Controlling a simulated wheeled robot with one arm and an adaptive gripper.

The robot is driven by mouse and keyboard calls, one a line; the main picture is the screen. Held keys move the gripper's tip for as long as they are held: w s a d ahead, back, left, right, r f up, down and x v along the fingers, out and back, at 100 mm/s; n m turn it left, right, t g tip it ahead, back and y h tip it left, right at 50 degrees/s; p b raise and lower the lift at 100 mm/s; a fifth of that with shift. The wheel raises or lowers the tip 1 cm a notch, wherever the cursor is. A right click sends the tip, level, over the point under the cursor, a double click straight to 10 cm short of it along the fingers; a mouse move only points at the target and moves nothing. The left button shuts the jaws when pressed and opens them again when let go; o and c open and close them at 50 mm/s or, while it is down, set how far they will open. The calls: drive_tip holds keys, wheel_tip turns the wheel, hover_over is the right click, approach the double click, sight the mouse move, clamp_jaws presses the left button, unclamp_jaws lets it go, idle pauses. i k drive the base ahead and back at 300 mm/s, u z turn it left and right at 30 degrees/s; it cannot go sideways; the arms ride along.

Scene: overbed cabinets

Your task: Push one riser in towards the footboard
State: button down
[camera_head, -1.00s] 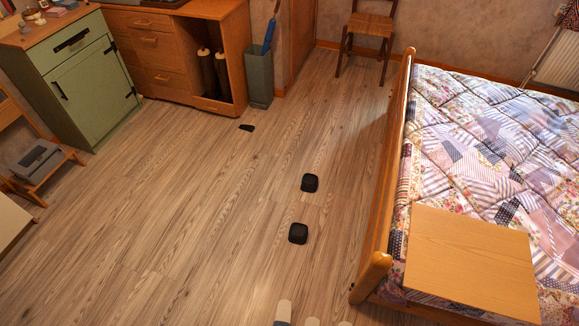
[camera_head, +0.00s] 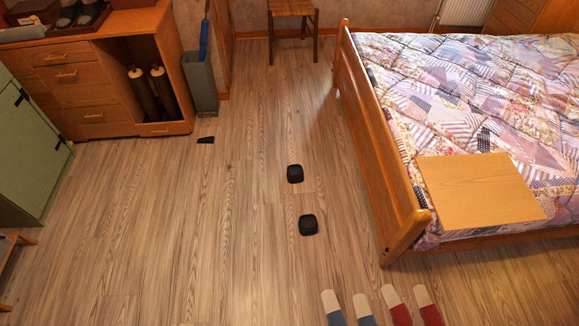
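Two black, squat, rounded blocks, which look like the risers, stand on the wood floor. The farther riser (camera_head: 295,174) and the nearer riser (camera_head: 308,225) are a short way apart, left of the bed. The wooden footboard (camera_head: 379,150) runs along the bed's left side, with bare floor between it and both risers. My gripper is not in view, so its state is hidden.
A flat dark piece (camera_head: 206,140) lies on the floor by the wooden cabinet (camera_head: 115,90). A grey-green bin (camera_head: 200,82) and a chair (camera_head: 292,14) stand at the back.

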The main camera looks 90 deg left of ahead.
sight(295, 172)
drive_tip(key=z, duration=2)
drive_tip(key=k, duration=2.1)
drive_tip(key=u, duration=3.1)
drive_tip(key=i, duration=0.7)
drive_tip(key=u, duration=2.9)
